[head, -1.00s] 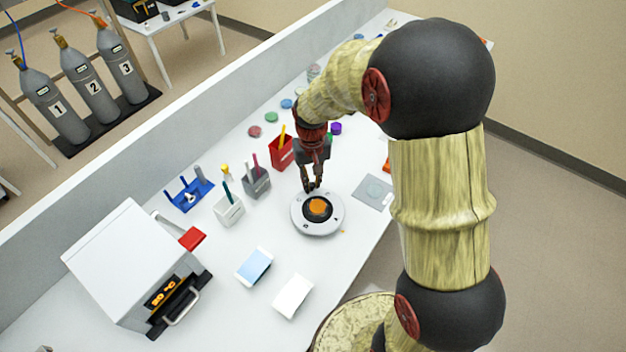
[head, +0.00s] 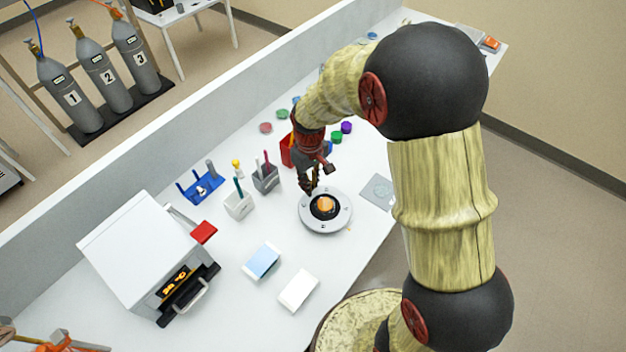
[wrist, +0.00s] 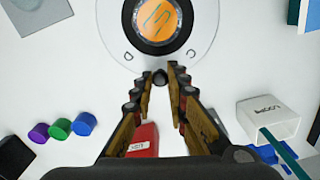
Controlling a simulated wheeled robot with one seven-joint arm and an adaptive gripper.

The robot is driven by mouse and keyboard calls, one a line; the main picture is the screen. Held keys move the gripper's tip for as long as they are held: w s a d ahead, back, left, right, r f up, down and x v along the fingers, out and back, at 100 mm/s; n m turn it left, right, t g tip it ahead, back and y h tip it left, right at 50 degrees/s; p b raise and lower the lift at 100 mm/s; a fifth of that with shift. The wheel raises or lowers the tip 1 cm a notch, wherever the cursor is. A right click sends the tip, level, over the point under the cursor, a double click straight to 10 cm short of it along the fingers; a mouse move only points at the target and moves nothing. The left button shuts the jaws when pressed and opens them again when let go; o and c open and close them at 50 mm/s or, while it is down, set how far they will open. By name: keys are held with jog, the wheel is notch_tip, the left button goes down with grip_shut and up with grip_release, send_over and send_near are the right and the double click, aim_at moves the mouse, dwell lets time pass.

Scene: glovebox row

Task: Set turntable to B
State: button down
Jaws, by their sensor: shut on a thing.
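The turntable (head: 338,226) is a round light-grey disc with a black ring and an orange centre, lying on the white bench. In the wrist view its near rim (wrist: 112,35) fills the top, and the orange centre (wrist: 158,17) carries a grey mark. My gripper (head: 309,190) points down at the turntable's far-left edge. In the wrist view my gripper (wrist: 160,82) has its fingertips together at a small dark peg (wrist: 160,76) on the rim, closed on it. The fingers partly hide the peg.
A red holder (wrist: 143,138) stands behind my gripper. A white pen cup (head: 239,206) and a grey one (head: 265,180) stand to the left. A flat grey plate (head: 377,192) lies right of the turntable. White boxes (head: 298,291) lie in front, beside an oven-like device (head: 140,255).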

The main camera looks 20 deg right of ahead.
aim_at(302, 210)
jog(key=shift+s+a+r+n+p, duration=0.1)
jog(key=shift+s+a+n+p, duration=0.25)
jog(key=shift+n, duration=0.4)
jog(key=shift+s+a+n+p, duration=0.15)
jog(key=shift+a+n, duration=0.3)
jog(key=shift+n, duration=0.3)
jog(key=shift+s+a+n+p, duration=0.2)
jog(key=shift+s+a+n, duration=0.1)
jog(key=shift+n, duration=0.4)
jog(key=shift+s+a+n+p, duration=0.2)
jog(key=shift+a+n, duration=0.1)
jog(key=shift+n, duration=0.4)
jog(key=shift+s+a+n+p, duration=0.35)
jog(key=shift+s+n, duration=0.25)
jog(key=shift+n, duration=0.6)
jog(key=shift+s+a+n+p, duration=0.2)
jog(key=shift+s+n, duration=0.25)
jog(key=shift+n, duration=0.3)
jog(key=shift+s+a+n+p, duration=0.15)
jog(key=shift+s+n, duration=0.25)
jog(key=shift+n, duration=0.35)
jog(key=shift+s, duration=0.15)
jog(key=c, duration=1.7)
grip_release()
jog(key=shift+c, duration=0.2)
